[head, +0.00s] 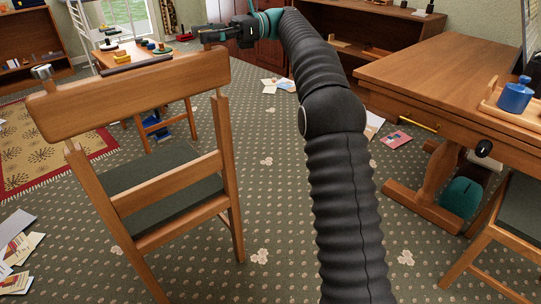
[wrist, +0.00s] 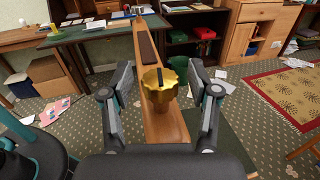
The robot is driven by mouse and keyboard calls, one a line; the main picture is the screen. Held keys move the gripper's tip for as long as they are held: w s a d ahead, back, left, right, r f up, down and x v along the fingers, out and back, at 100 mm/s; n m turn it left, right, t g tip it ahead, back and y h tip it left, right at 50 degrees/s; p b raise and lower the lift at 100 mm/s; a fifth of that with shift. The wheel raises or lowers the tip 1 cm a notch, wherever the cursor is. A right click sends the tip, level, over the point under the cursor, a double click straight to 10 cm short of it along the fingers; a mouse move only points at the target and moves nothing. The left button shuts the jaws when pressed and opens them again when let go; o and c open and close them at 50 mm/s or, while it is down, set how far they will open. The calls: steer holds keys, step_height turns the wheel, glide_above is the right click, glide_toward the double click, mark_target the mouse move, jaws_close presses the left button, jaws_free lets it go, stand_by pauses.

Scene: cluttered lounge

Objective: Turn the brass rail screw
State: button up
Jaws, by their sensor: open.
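The brass rail screw (wrist: 160,92) is a gold lobed knob with a dark slot or pointer on top. It stands on the near end of the chair's wooden top rail (wrist: 148,50) in the wrist view. My gripper (wrist: 161,80) is open, with one finger on each side of the knob and gaps on both sides. In the head view my gripper (head: 208,33) is over the right end of the chair's top rail (head: 130,95). The brass screw cannot be made out there. A grey metal knob (head: 41,73) stands on the rail's left end.
The wooden chair (head: 165,190) stands on patterned carpet. A wooden desk (head: 440,75) with a blue pot (head: 514,97) is at right. A small table (head: 110,62) with game pieces is behind the chair. Papers (head: 20,247) lie on the floor. Carpet between chair and desk is mostly clear.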

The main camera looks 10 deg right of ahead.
steer(key=shift+s+m+t+y, duration=0.1)
steer(key=shift+m+t+y, duration=0.15)
steer(key=shift+m+t, duration=0.9)
steer(key=shift+m+t+y, duration=0.25)
steer(key=shift+m+t, duration=0.4)
steer(key=shift+t, duration=1)
steer(key=m+t+b, duration=0.1)
steer(key=m+t, duration=0.1)
steer(key=t, duration=0.2)
steer(key=shift+m, duration=0.3)
steer(key=m+t+h+b, duration=0.1)
steer(key=m+t+b, duration=0.1)
steer(key=t, duration=0.1)
steer(key=m+t+h+b, duration=0.1)
steer(key=m+t+b, duration=0.1)
steer(key=t, duration=0.1)
steer(key=shift+f+h+b, duration=0.2)
steer(key=shift+h+b, duration=0.2)
steer(key=m+t+h+b, duration=0.3)
steer(key=m+t+h, duration=0.1)
steer(key=t, duration=0.1)
steer(key=shift+r+b, duration=0.1)
steer(key=shift+b, duration=0.25)
steer(key=v, duration=1.4)
steer(key=s+d+f+n+g+h+p, duration=0.2)
steer(key=s+f+n+g+h+p, duration=0.4)
steer(key=s+f+n, duration=1)
steer(key=shift+s+d+f+n+g, duration=0.25)
steer(key=shift+s+n, duration=0.2)
steer(key=shift+n, duration=0.75)
